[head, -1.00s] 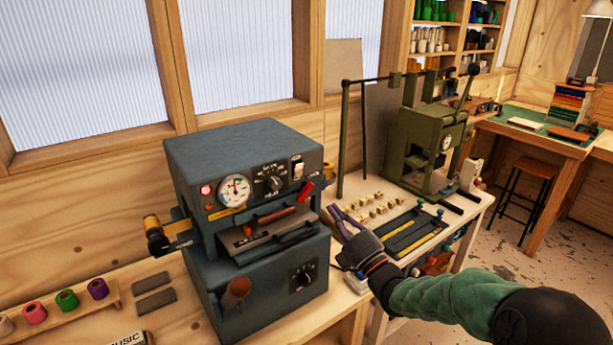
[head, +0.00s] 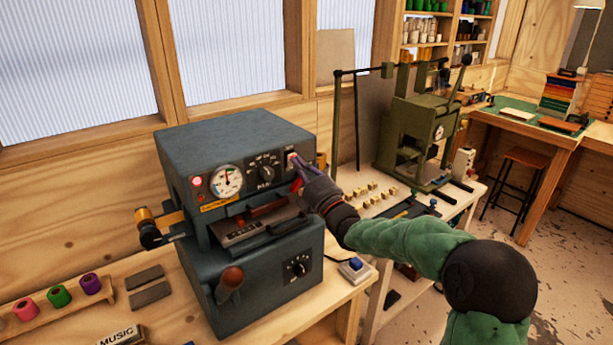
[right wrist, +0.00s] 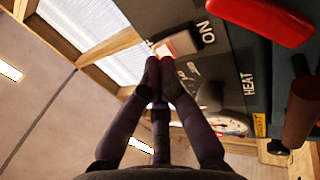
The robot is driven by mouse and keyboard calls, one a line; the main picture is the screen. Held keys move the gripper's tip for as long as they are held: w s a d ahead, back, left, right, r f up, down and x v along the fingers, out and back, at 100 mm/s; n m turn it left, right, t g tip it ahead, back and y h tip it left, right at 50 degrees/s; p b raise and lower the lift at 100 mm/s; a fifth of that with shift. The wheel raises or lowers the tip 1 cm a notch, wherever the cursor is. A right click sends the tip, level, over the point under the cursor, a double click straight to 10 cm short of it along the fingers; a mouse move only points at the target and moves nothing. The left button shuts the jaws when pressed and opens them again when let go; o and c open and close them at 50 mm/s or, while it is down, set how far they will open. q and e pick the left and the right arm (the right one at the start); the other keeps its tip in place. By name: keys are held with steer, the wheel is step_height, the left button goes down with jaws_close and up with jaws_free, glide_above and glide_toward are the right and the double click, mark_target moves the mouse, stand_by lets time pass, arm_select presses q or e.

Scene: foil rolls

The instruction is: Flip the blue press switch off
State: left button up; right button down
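The blue-grey press (head: 235,140) stands on the wooden bench. Its white rocker switch (head: 291,156) is at the upper right of the front panel, partly covered by my right gripper (head: 296,165). In the right wrist view the switch (right wrist: 180,43) shows a reddish glow beside the word ON. My right gripper's fingertips (right wrist: 161,72) are together, empty, and right at the switch's edge; I cannot tell whether they touch it. My left gripper is out of view.
A small box with a blue button (head: 354,268) sits on the bench at right. A green press (head: 415,140) and small blocks stand on the table behind.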

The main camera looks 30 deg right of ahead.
steer(key=shift+w+r, duration=0.1)
steer(key=shift+w, duration=0.15)
